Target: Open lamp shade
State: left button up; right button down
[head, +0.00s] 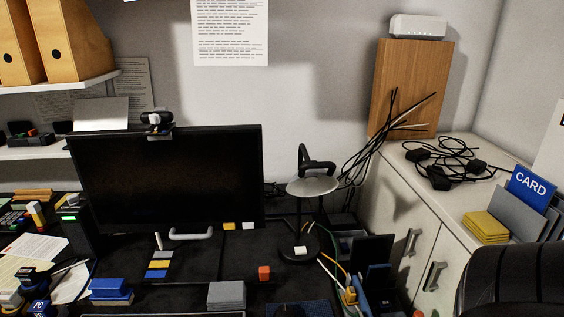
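A desk lamp stands on the dark desk right of the monitor. Its pale, flat round shade (313,186) is seen nearly edge-on, above a round black base (299,246). A bent black piece (315,161) rises from the top of the shade. I cannot tell from this view whether the shade is folded down or open. Neither of my grippers is in view.
A black monitor (165,185) stands left of the lamp. A grey block (226,295), a small red cube (264,273) and a dark holder with cables (372,270) crowd the desk front. A white cabinet (390,210) stands right, behind a black chair back (510,283).

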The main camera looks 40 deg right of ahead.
aim_at(311, 180)
jog(key=z, duration=1.6)
